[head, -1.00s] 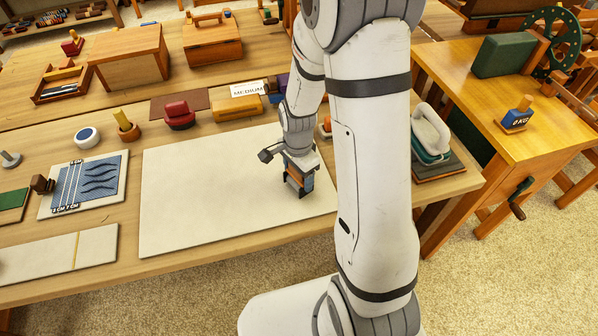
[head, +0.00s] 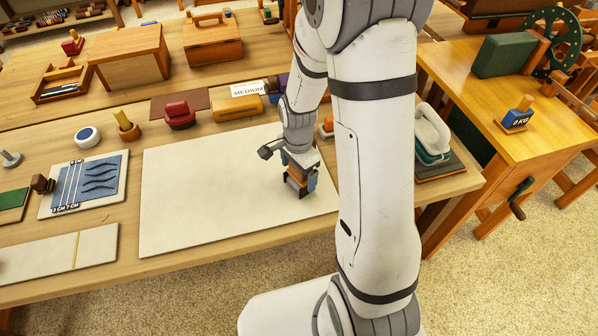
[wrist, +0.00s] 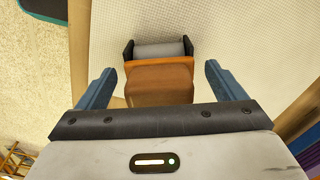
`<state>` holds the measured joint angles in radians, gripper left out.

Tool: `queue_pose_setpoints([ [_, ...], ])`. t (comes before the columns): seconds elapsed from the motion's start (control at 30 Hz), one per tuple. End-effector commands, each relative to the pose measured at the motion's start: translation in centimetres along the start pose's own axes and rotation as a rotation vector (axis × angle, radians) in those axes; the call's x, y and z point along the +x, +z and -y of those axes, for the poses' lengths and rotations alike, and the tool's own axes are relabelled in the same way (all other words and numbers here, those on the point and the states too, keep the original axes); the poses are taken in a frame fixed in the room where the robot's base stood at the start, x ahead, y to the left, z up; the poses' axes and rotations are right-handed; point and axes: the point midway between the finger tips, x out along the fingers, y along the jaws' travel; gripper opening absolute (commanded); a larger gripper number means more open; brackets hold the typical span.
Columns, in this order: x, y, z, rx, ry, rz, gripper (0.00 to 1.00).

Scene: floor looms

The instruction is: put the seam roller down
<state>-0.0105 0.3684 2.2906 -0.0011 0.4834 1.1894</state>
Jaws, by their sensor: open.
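The seam roller (wrist: 160,77) has an orange-brown wooden body and a grey cylinder in a dark frame. In the wrist view it rests on the pale cloth (wrist: 230,35), between the two blue fingers of my gripper (wrist: 162,85). Both fingers stand apart from its sides, with a gap on each side. In the head view my gripper (head: 300,185) is low over the right part of the pale cloth (head: 210,195), and the roller there is mostly hidden by the fingers and wrist.
A white-handled iron (head: 432,135) on a dark pad stands to the right, behind my arm. A red-handled block (head: 179,115), a yellow-brown block (head: 237,108) and a "MEDIUM" card (head: 249,90) lie behind the cloth. The left and middle of the cloth are clear.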

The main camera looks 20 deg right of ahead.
Motion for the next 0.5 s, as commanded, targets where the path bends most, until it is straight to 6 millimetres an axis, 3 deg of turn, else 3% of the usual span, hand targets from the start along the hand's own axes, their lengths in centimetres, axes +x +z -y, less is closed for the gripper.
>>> queue_pose_setpoints([
  [0.3,-6.8,-0.1,0.1,0.0,-0.007,-0.003,0.9],
  [0.5,-9.9,-0.1,0.0,0.001,-0.004,-0.001,0.9],
])
